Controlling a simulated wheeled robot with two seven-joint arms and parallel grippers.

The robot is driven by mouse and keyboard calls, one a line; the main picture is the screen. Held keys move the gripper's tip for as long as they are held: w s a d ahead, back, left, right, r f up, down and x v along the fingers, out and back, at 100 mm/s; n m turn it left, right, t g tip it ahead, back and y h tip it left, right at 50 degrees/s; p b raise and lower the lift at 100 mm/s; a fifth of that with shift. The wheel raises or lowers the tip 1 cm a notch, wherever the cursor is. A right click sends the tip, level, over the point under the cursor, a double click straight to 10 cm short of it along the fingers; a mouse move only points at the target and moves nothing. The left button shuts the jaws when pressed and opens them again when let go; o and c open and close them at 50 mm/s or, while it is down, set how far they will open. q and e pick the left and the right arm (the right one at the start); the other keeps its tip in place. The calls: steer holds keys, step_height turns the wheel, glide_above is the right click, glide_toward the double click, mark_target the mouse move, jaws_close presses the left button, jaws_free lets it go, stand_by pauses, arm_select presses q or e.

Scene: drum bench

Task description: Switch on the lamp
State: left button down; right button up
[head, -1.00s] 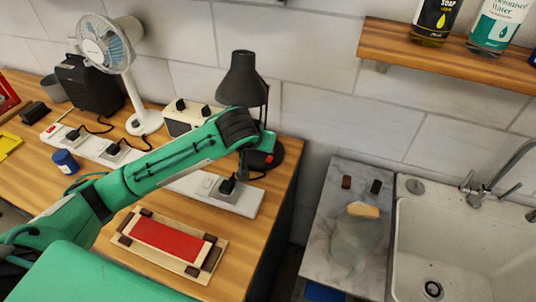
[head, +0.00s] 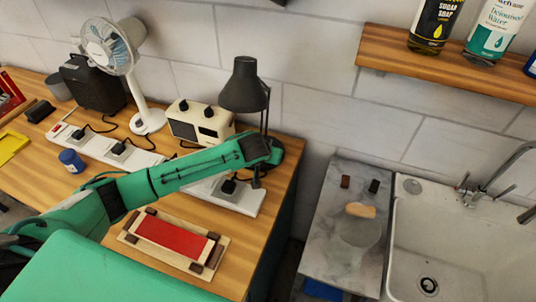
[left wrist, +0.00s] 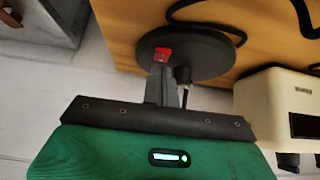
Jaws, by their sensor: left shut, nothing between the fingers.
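The black lamp (head: 245,86) stands at the back right of the wooden bench, its shade dark with no glow visible. Its round black base (left wrist: 212,56) shows in the left wrist view, with a red switch (left wrist: 162,54) on it. My left gripper (left wrist: 160,70) is shut and empty, its fingertips pointing at the switch and very close to it. I cannot tell whether they touch. In the head view, the end of my left arm is in front of the lamp base and hides the switch. My right gripper is not in view.
A cream box with black knobs (head: 200,124) stands left of the lamp. A white power strip (head: 243,200) with black plugs runs under my arm. A fan (head: 148,119), a black box (head: 92,84) and a red-topped wooden block (head: 172,238) are on the bench. A sink is at right.

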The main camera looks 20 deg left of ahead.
arm_select(q)
steer(key=shift+s+f, duration=0.1)
steer(key=shift+f, duration=0.5)
steer(key=shift+f, duration=0.1)
steer(key=shift+s+f, duration=0.15)
steer(key=shift+f, duration=0.05)
steer(key=shift+r+p, duration=0.15)
steer(key=shift+p, duration=0.15)
steer(key=shift+r+p, duration=0.75)
steer(key=shift+p, duration=0.1)
